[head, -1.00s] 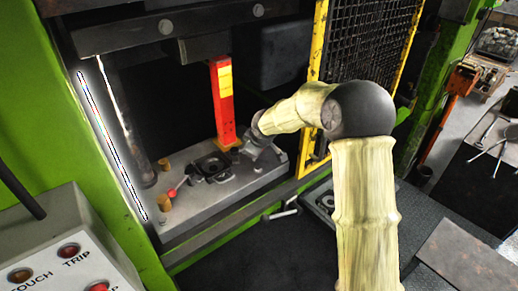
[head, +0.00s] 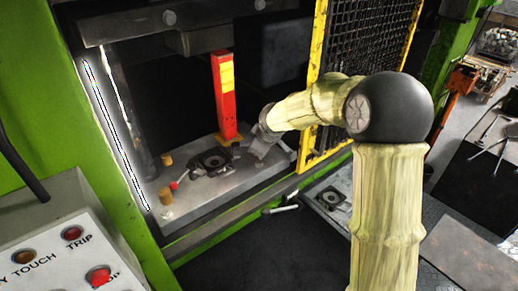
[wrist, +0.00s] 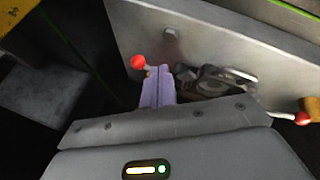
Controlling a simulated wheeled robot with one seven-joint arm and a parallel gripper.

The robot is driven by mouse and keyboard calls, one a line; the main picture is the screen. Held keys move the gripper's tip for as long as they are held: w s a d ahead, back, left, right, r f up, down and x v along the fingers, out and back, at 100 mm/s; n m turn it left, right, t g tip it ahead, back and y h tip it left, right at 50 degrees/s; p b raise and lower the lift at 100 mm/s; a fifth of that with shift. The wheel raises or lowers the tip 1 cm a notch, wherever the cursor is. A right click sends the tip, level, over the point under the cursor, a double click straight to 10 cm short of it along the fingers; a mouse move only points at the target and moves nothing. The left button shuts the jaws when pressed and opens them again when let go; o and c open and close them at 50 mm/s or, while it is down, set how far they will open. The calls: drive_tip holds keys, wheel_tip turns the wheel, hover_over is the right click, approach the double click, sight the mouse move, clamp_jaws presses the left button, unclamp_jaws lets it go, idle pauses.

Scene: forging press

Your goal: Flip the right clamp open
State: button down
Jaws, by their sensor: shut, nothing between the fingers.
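The right clamp shows in the wrist view as a red knob (wrist: 138,62) on a short dark handle, just left of my fingertips. The rest of this clamp is partly hidden behind my fingers, and I cannot tell whether they touch it. My gripper (wrist: 158,76) has its pale purple fingers shut with nothing between them, low over the press bed. In the head view my gripper (head: 258,152) is at the right side of the dark die (head: 212,161); the right clamp cannot be made out there. The left clamp's red knob (head: 173,186) is on the die's other side.
An orange-red post (head: 224,98) stands behind the die. Brown posts (head: 165,196) stand at the bed's left. The yellow-framed mesh guard (head: 352,70) is close to my arm. A loose metal handle (head: 281,209) is at the bed's front edge.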

drive_tip(key=s+d+r, duration=0.2)
drive_tip(key=d+r, duration=0.1)
drive_tip(key=r, duration=0.3)
drive_tip(key=shift+b, duration=0.4)
drive_tip(key=shift+s+d+r, duration=0.15)
drive_tip(key=s+d+f+m+g+b, duration=0.1)
drive_tip(key=s+d+f+m, duration=0.3)
drive_tip(key=s, duration=0.4)
drive_tip(key=s+d+f+m+g+h+b, duration=0.1)
drive_tip(key=s+d+f+m+b, duration=0.1)
drive_tip(key=s+d+f+m, duration=0.2)
drive_tip(key=s+d+f+m+g+b, duration=0.1)
drive_tip(key=s+d+f+m+g, duration=0.1)
drive_tip(key=s+d+f+m, duration=0.2)
drive_tip(key=s+f, duration=0.3)
drive_tip(key=s, duration=0.5)
drive_tip(key=shift+s+d+f+h, duration=0.25)
drive_tip(key=shift+s+d+h, duration=0.1)
drive_tip(key=shift+h, duration=0.05)
